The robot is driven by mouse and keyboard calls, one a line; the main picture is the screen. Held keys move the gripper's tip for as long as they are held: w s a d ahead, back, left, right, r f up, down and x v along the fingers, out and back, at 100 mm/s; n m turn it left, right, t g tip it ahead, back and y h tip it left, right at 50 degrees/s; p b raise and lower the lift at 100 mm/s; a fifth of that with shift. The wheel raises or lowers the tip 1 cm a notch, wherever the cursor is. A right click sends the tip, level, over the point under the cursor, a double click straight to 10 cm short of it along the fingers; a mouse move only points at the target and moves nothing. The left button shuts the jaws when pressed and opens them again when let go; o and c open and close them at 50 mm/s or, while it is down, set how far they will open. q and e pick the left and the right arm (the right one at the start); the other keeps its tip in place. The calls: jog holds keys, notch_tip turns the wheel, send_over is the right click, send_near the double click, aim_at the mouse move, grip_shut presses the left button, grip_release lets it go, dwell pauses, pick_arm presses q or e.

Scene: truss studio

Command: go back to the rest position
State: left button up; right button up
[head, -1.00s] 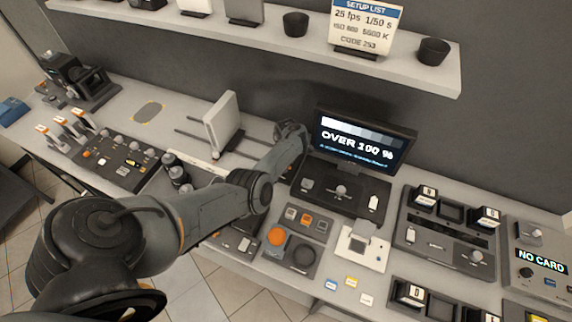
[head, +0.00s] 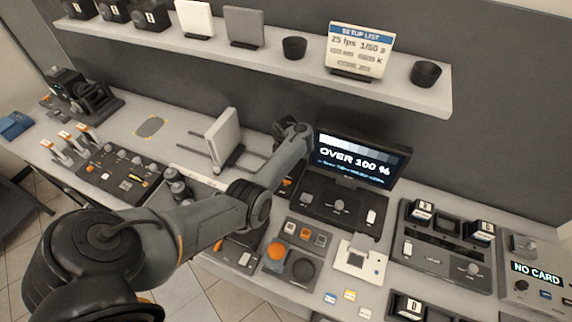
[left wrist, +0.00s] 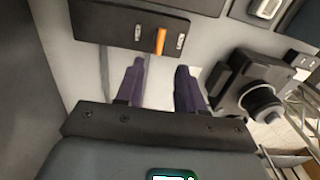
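My left arm comes in from the lower left of the head view and reaches over the bench (head: 215,275) towards the monitor (head: 358,155). Its gripper is hidden behind the arm there. In the left wrist view the left gripper (left wrist: 157,84) has two purple fingers standing apart, with nothing between them but the pale surface beyond. A dark panel with an orange lever (left wrist: 160,41) lies past the fingertips. A dark camera-like device (left wrist: 252,88) is close to the right finger. My right gripper is in neither view.
A wall shelf (head: 290,82) carries cups, boxes and a setup card (head: 358,50). A white upright panel (head: 223,138) stands on the bench left of the arm's far end. Button panels, including one with an orange button (head: 276,251), lie right of the arm.

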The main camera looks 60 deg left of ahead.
pick_arm(q)
jog(key=shift+a, duration=0.1)
jog(key=s+d+r+m+t+p, duration=0.1)
jog(key=s+d+r+m+p, duration=0.1)
jog(key=s+d+r+m, duration=0.2)
jog(key=s+d+r+m+t+p, duration=0.1)
jog(key=s+d+r+m, duration=0.4)
jog(key=s+d+m, duration=0.5)
jog(key=s+d+r+m+t+p, duration=0.1)
jog(key=s+d+r+m+p, duration=0.2)
jog(key=d+m, duration=1)
jog(key=s+d+r, duration=0.2)
jog(key=s+d, duration=0.2)
jog(key=d, duration=0.4)
jog(key=shift+s+d+t, duration=0.3)
